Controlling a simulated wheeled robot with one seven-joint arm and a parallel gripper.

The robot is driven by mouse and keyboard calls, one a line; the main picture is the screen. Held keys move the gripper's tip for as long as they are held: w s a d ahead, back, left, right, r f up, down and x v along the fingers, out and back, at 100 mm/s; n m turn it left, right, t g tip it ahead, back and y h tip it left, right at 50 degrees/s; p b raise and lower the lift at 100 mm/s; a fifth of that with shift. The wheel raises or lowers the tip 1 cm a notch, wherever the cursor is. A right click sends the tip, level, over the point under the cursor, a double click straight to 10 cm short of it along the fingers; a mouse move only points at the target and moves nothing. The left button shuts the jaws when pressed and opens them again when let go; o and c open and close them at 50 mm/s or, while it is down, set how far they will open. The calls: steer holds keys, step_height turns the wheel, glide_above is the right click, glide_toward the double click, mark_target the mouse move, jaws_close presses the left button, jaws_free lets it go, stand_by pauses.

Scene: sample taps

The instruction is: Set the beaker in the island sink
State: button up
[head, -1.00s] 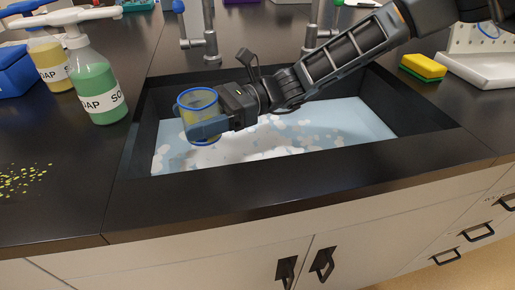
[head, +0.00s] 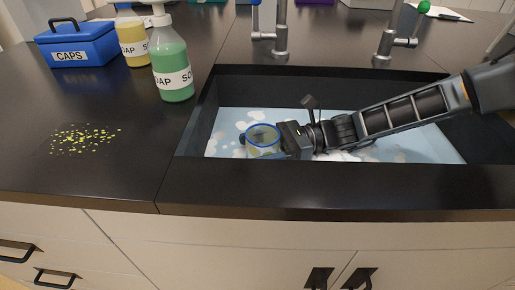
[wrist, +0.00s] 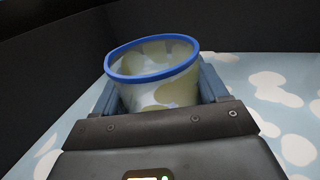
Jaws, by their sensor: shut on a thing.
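The beaker (head: 264,146) is clear with a blue rim and a yellowish tint. It is upright inside the island sink (head: 330,178), near its left end. My gripper (head: 263,149) is shut on the beaker, with one finger on each side of it. The wrist view shows the beaker (wrist: 158,83) between the fingers, its rim slightly tilted in the picture. The light blue sink floor with pale foam patches shows around it. The beaker's base is hidden, so I cannot tell whether it touches the floor.
Two taps (head: 281,40) (head: 385,45) stand behind the sink. A green soap bottle (head: 172,65), a yellow soap bottle (head: 131,40) and a blue caps box (head: 75,45) stand to the left. Yellow specks (head: 84,138) lie on the dark counter (head: 110,185).

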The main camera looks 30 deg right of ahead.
steer(key=shift+f+b, duration=0.35)
steer(key=shift+f, duration=0.1)
steer(key=shift+f, duration=0.15)
steer(key=o, duration=1)
steer(key=shift+r+p, duration=0.4)
steer(key=shift+r, duration=0.15)
steer(key=v, duration=1.2)
steer(key=shift+r, duration=0.15)
